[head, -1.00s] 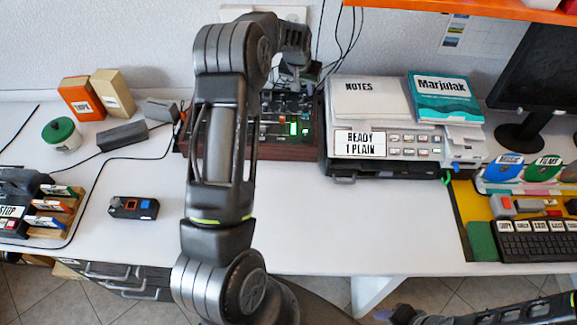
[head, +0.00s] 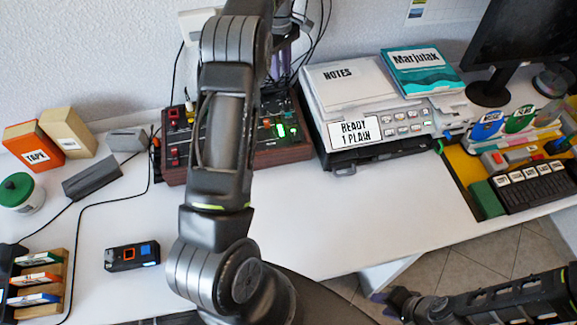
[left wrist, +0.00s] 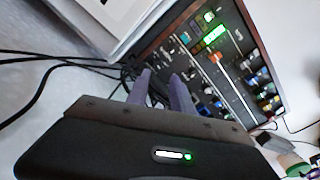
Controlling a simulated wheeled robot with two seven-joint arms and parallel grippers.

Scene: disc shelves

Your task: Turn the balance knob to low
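The wood-sided control console (head: 282,156) stands against the wall, partly hidden behind my left arm in the head view. It carries knobs, sliders and green-lit displays. In the left wrist view the console (left wrist: 222,72) lies beyond the fingers, to the upper right, with several small knobs. No label is readable, so I cannot tell which is the balance knob. My left gripper (left wrist: 160,90) has its two purple fingers apart with nothing held; dark cables show behind them. In the head view it is mostly hidden behind its arm. My right gripper (head: 386,303) is low at the front, away from the console, its fingers unclear.
A printer (head: 365,150) with papers and a book on it stands right of the console. Cables (head: 318,45) hang behind. A small dark box (head: 131,257) and a rack of cartridges (head: 57,285) are at the left. The table front-centre is clear.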

